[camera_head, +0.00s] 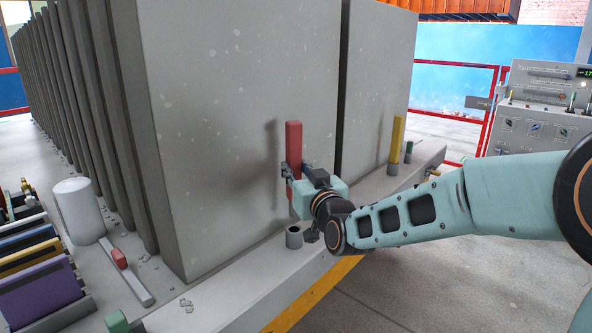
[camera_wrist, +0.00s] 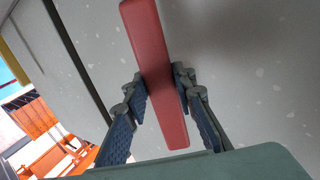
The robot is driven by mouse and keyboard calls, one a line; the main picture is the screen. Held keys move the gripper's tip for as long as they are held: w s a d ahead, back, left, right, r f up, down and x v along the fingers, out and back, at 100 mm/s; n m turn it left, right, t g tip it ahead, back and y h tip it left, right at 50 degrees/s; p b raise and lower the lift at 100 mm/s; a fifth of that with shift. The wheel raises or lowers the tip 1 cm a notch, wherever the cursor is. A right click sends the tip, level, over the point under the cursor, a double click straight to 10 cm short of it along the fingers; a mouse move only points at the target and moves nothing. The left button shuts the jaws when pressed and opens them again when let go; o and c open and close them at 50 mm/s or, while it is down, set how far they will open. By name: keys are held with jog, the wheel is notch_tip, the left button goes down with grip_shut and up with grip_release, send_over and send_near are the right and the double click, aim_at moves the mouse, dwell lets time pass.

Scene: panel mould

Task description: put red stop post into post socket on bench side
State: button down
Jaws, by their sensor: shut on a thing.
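The red stop post (camera_head: 294,148) stands roughly upright in front of the grey concrete panel in the head view. My gripper (camera_head: 297,170) is shut on it partway along its length. In the wrist view the red post (camera_wrist: 152,60) runs between the two fingers (camera_wrist: 160,88), with one finger on each side. The post socket (camera_head: 294,238) is a short grey tube with a dark open top on the bench side (camera_head: 240,285). It lies below the gripper.
Tall concrete panels (camera_head: 230,100) stand close behind the post. A yellow post (camera_head: 397,138) and a short green post (camera_head: 408,152) stand farther right. A white cylinder (camera_head: 78,210), a red block (camera_head: 119,258) and several coloured plates (camera_head: 40,290) are at left.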

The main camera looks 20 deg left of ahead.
jog(key=shift+f+b, duration=1.05)
jog(key=shift+f, duration=0.25)
jog(key=shift+b, duration=0.9)
dwell(0.8)
jog(key=shift+f+b, duration=3)
jog(key=shift+b, duration=0.2)
jog(key=c, duration=1.6)
grip_release()
jog(key=shift+o, duration=0.3)
jog(key=shift+f, duration=0.2)
jog(key=v, duration=0.7)
jog(key=shift+s+d+r, duration=0.15)
jog(key=shift+s+d, duration=0.05)
jog(key=shift+d, duration=0.05)
